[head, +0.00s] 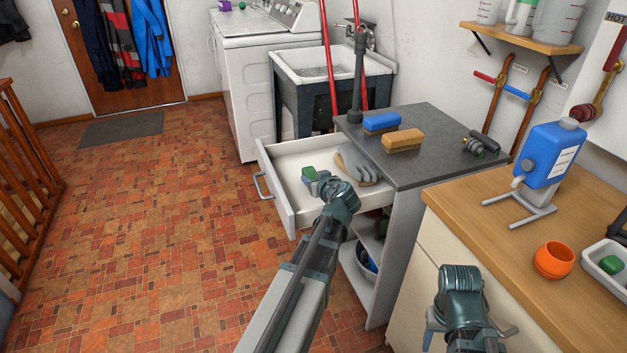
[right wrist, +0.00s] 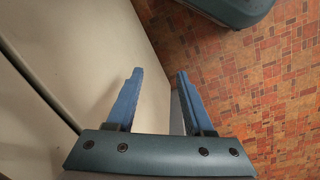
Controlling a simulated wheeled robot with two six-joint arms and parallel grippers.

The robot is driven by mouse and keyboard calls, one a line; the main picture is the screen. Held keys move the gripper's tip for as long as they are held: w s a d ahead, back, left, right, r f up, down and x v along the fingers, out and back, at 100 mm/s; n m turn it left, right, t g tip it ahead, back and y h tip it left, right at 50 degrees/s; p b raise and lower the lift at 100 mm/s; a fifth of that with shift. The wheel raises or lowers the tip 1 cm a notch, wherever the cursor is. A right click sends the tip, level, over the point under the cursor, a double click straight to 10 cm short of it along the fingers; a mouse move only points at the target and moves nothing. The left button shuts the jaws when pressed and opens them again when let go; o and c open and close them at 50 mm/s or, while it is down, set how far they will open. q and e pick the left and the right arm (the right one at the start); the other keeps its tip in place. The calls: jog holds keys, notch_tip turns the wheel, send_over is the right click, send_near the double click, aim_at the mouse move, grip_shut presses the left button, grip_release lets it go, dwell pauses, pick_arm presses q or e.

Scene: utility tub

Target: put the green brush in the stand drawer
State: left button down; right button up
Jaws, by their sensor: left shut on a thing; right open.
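The stand drawer (head: 276,205) is pulled open from the grey-topped stand (head: 420,170). A grey glove (head: 356,165) lies in the drawer near the stand. My left gripper (head: 317,175) is over the drawer and shut on the green brush (head: 308,172). Only a small green part of the brush shows; my wrist hides the rest. I cannot tell whether it touches the drawer floor. My right gripper (head: 430,332) is low in front of the wooden counter's cabinet. In the right wrist view it (right wrist: 158,82) is open and empty.
The counter (head: 480,205) holds a blue dispenser (head: 553,152), an orange cup (head: 553,260) and a white tray (head: 597,270). Floor left of the drawer is clear.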

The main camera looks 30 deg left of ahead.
pick_arm(q)
jog(key=shift+c, duration=1.7)
grip_release()
jog(key=shift+f, duration=0.1)
jog(key=shift+r+p, duration=0.25)
jog(key=shift+p, duration=0.05)
jog(key=p+v, duration=0.4)
jog(key=v, duration=0.6)
jog(key=shift+s+d+r, duration=0.15)
jog(key=shift+s, duration=0.05)
jog(key=shift+s+d+r, duration=0.2)
jog(key=shift+s+d, duration=0.25)
jog(key=shift+d, duration=0.1)
